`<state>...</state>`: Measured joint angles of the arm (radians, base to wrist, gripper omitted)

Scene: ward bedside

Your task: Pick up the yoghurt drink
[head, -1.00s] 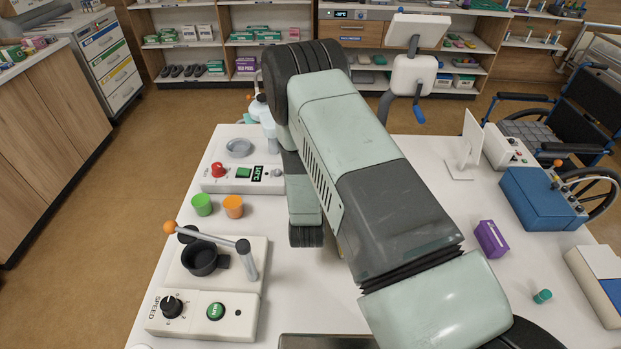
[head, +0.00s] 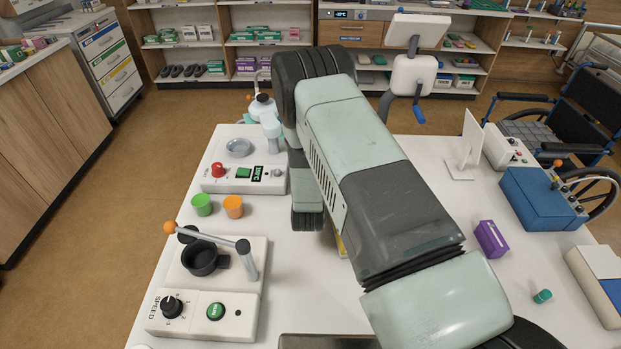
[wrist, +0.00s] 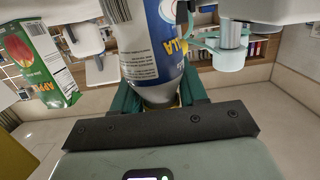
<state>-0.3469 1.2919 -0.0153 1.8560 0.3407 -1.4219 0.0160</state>
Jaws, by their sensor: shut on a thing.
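The yoghurt drink (wrist: 150,45) is a white and blue bottle with yellow lettering that ends in "LLA". In the head view my own arm hides the gripper and the bottle.
A green and white apple carton (wrist: 38,62) is left of the bottle.

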